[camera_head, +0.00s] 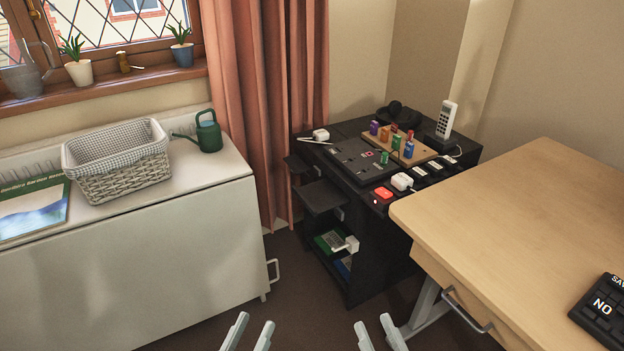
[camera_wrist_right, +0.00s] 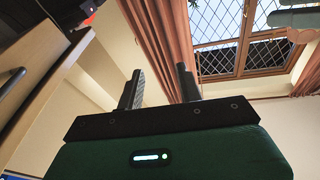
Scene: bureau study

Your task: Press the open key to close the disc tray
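A black unit (camera_head: 355,160) stands in the corner. Two dark flat pieces stick out from its left side: a larger one (camera_head: 322,196), which looks like a drawn-out disc tray, and a smaller one (camera_head: 297,163) above it. I cannot make out which key is the open key; small marks on the unit's top are too small to read. My left gripper (camera_head: 255,319) and my right gripper (camera_head: 373,320) are at the bottom edge, both open and empty, well short of the unit. The right gripper's spread fingers also show in the right wrist view (camera_wrist_right: 158,85).
A wooden desk (camera_head: 510,220) with a black keypad (camera_head: 602,308) stands right of the unit. A white cabinet (camera_head: 150,270) with a basket (camera_head: 118,165) and green watering can (camera_head: 208,135) is left. Coloured blocks, a red box (camera_head: 383,193) and a white plug (camera_head: 402,182) crowd the unit's top.

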